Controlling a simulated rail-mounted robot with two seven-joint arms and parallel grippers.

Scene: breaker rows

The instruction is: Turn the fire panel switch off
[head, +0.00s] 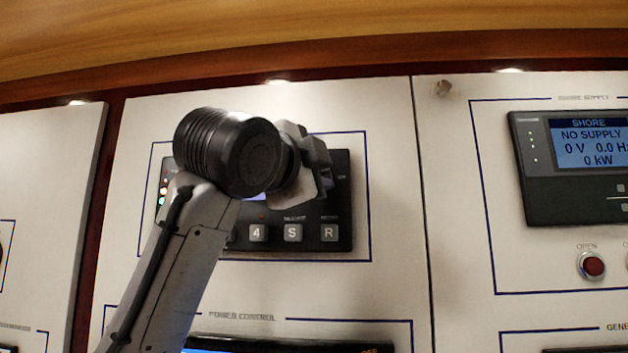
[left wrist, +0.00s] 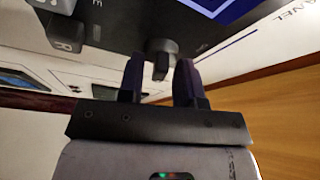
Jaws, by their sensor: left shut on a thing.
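The fire panel (head: 340,225) is a dark unit on the white wall panel, with grey buttons marked 4, S and R along its bottom. My left arm covers much of it in the head view. My left gripper (head: 315,165) is at the panel's upper right part; its fingertips are hard to make out there. In the left wrist view, the dark knob of the switch (left wrist: 160,58) stands out from the panel face (left wrist: 115,18). The two fingers of my left gripper (left wrist: 160,72) are on either side of the knob and shut on it. My right gripper is not in view.
To the right, a shore supply unit (head: 540,195) has a lit screen reading "NO SUPPLY", with a red button (head: 592,265) below it. A power control display (head: 290,348) is under the fire panel. A wooden ceiling edge (head: 330,50) runs above.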

